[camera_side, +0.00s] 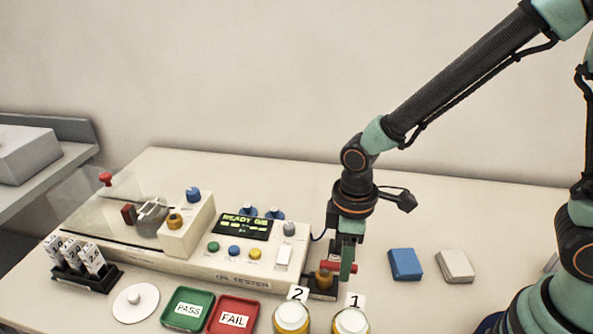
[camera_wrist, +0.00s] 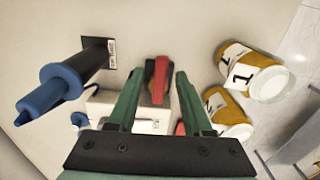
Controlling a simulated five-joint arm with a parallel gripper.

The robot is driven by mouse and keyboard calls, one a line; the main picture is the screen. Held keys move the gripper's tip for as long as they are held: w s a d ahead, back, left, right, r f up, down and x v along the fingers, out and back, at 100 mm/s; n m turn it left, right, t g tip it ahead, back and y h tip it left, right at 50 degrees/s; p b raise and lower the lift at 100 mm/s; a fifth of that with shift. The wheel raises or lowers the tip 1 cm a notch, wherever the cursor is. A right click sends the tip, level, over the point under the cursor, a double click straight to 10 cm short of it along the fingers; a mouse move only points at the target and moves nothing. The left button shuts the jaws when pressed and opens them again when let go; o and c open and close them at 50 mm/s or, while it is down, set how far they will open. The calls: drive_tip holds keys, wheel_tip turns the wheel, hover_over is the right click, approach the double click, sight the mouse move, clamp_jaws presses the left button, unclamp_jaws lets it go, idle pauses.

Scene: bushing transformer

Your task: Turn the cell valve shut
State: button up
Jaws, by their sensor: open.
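The cell valve's red handle (camera_side: 333,267) sits on a small brass body (camera_side: 323,280) at the right end of the tester, and lies roughly left to right in the side view. In the wrist view the red handle (camera_wrist: 158,80) shows ahead, between the fingertips. My gripper (camera_side: 347,262) points down at the valve, with its fingers beside the handle and partly covering it. In the wrist view my gripper (camera_wrist: 158,85) is open, with one green finger on each side of the handle. I cannot tell whether either finger touches it.
The tester (camera_side: 270,262) stands left of the valve, its display (camera_side: 245,225) lit "READY". Jars labelled 2 (camera_side: 291,317) and 1 (camera_side: 351,322) stand close in front. Green PASS (camera_side: 188,309) and red FAIL (camera_side: 233,316) trays lie left. Blue (camera_side: 405,264) and white (camera_side: 455,266) blocks lie right.

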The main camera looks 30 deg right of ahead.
wheel_tip(320, 180, up, 12)
idle(0.5)
drive_tip(key=d+r+m+t, duration=0.2)
drive_tip(key=d+r+m, duration=0.1)
drive_tip(key=d, duration=0.4)
drive_tip(key=s+d+r+m+t, duration=0.1)
drive_tip(key=d+r+m+t, duration=0.2)
drive_tip(key=d+m, duration=0.3)
drive_tip(key=shift+s+d+t, duration=0.25)
drive_tip(key=shift+d+t, duration=0.05)
drive_tip(key=shift+d, duration=0.1)
